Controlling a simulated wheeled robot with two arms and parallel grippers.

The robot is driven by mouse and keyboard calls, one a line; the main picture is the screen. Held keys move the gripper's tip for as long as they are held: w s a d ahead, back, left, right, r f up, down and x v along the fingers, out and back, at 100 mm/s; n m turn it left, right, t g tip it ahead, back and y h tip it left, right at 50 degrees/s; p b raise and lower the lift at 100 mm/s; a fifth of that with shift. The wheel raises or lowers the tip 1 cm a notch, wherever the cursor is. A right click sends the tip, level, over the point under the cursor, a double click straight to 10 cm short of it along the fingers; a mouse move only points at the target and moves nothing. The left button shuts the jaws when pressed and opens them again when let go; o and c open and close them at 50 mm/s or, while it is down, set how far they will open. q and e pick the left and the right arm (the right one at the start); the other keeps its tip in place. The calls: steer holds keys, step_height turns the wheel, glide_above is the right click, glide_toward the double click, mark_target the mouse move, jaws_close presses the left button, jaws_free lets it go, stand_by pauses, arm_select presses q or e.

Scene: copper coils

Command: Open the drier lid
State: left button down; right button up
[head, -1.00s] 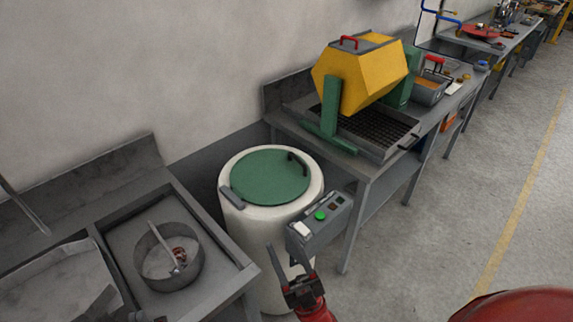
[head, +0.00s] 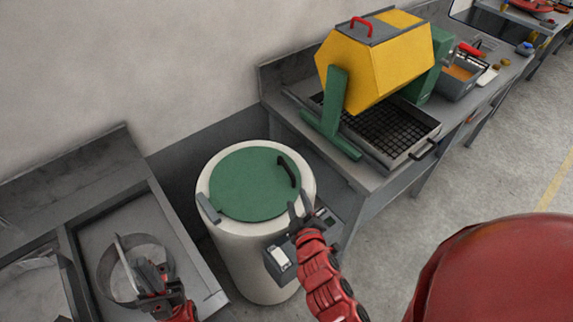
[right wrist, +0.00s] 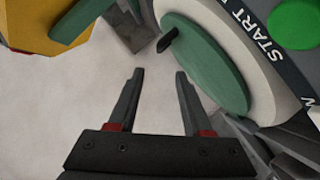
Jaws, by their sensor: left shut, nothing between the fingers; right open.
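The drier (head: 250,255) is a white upright drum with a round green lid (head: 250,185) lying flat on top, closed. A dark curved handle (head: 287,172) stands at the lid's right side. My right gripper (head: 300,200) is open and empty, just in front of the handle and apart from it in the head view. In the right wrist view the lid (right wrist: 205,60) and its handle (right wrist: 168,42) lie beyond the open fingers (right wrist: 158,78). My left gripper (head: 152,268) is shut and empty, over the round pan (head: 112,268) at lower left.
A control box (head: 279,262) is on the drier's front, partly hidden by my right arm. A yellow tumbler (head: 375,65) stands on the bench at the right. A grey bench (head: 200,285) holds the pan. A wall rises behind.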

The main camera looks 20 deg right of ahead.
mark_target(289, 173)
steer(key=p+x, duration=0.1)
steer(key=x, duration=1.5)
steer(key=shift+r+p, duration=0.1)
steer(key=shift+p, duration=0.3)
jaws_close()
stand_by(0.5)
